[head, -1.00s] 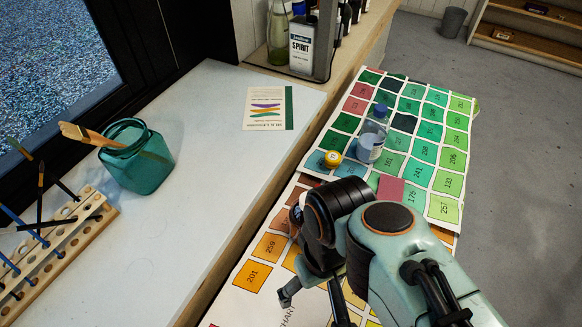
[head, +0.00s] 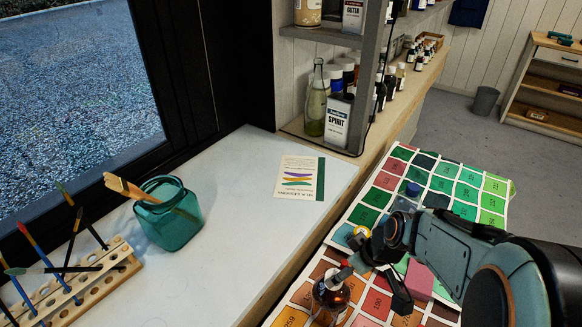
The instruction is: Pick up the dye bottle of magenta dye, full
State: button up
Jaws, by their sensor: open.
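My gripper (head: 372,285) is open above the colour chart (head: 497,187) at the lower right, its fingers pointing down. A small amber-brown bottle with dark contents (head: 331,297) stands on the chart just left of the fingers. One finger overlaps its top in the picture, and I cannot tell whether they touch. Its label is not readable, so I cannot tell whether it is the magenta dye. Several dark bottles with pale caps stand on the back ledge (head: 428,62), too small to read.
The white table (head: 250,240) carries a teal jar (head: 170,222), a brush rack (head: 85,290) and a leaflet (head: 300,178). A spirit can (head: 338,122) stands behind.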

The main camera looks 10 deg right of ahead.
aim_at(331, 293)
jog(key=x, duration=0.6)
jog(key=shift+w+f, duration=0.1)
jog(key=shift+f, duration=0.15)
grip_shut()
